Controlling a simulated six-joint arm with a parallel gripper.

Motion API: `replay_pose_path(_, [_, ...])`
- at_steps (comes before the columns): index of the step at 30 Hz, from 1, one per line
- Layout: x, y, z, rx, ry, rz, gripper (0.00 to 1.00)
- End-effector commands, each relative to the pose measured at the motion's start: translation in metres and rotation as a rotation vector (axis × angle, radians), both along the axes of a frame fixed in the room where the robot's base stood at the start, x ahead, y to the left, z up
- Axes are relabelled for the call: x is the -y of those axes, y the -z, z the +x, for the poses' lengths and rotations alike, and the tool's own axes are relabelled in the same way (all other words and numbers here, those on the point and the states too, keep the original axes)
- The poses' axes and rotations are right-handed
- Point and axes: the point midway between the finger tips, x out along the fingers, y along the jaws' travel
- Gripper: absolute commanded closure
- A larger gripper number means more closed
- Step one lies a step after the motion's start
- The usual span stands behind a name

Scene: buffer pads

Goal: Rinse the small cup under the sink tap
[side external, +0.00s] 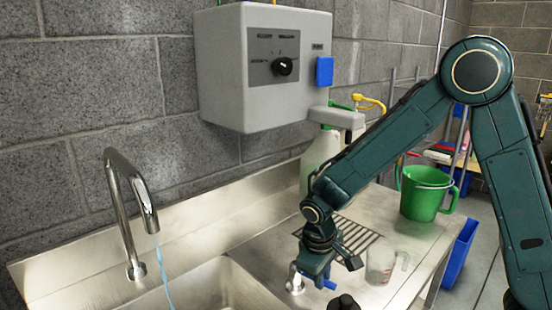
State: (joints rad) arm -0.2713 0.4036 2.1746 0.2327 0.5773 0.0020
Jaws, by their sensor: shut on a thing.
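A small clear cup (382,264) with a handle on its right side shows at the right of the steel counter, close beside my gripper (332,274). My gripper points down over the counter, right of the sink, and is shut on the cup; the exact contact is hard to make out. The chrome sink tap (128,205) curves up at the left. A thin light-blue stream of water (164,272) falls from its spout toward the sink basin (215,285). The cup is well to the right of this stream.
A green bucket (425,192) stands behind the cup on a drain grate's right side. A pale bottle (318,158) stands by the wall. A grey control box (265,68) hangs above. A short metal fitting (295,281) and a black knob (345,302) are near my gripper.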

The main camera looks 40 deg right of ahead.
Motion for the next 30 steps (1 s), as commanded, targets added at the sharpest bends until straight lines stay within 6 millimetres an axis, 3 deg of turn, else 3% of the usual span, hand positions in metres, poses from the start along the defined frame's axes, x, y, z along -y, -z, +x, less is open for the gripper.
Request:
replay_pose_path(18, [0.029,0.0,0.009,0.004,-0.412,0.0,1.0])
replay_pose_path(30, [0.033,0.0,0.012,0.003,-0.496,0.001,1.0])
